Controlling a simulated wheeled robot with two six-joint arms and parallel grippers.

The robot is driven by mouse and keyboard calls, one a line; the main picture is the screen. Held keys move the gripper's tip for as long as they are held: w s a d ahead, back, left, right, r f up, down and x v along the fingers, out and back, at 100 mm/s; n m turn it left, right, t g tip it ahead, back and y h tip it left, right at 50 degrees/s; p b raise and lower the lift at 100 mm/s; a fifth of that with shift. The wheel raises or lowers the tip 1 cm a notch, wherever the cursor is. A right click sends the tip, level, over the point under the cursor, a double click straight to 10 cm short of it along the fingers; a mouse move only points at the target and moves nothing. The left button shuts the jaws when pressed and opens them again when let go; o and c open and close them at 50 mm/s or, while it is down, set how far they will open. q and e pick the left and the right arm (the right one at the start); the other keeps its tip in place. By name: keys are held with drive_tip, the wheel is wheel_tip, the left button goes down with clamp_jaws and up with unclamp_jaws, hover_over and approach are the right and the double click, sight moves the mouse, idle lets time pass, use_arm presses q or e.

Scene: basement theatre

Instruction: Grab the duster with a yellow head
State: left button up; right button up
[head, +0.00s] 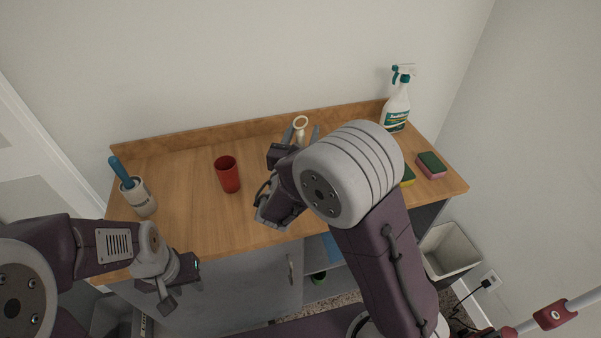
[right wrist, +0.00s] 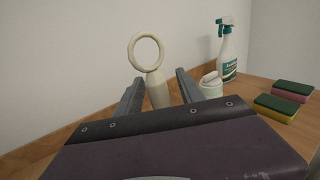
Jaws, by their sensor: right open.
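A cream handle with a ring at its top (right wrist: 146,52) stands upright by the wall in the right wrist view; it also shows in the head view (head: 300,123). Its lower end is hidden by my gripper, so I cannot see a yellow head on it. My right gripper (right wrist: 158,88) is open, with a finger on either side of the handle's stem; I cannot tell whether they touch it. The right gripper also shows in the head view (head: 301,137). My left gripper (head: 178,292) hangs over the counter's front left edge, away from the handle; its opening is unclear.
A pink-green sponge (head: 431,165) and a yellow-green sponge (right wrist: 276,108) lie at right. A pale container (right wrist: 211,88) stands before the bottle. The wall is close behind.

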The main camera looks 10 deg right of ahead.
drive_tip(key=shift+w+d+f, duration=0.1)
drive_tip(key=shift+w, duration=0.05)
clamp_jaws()
idle(1.3)
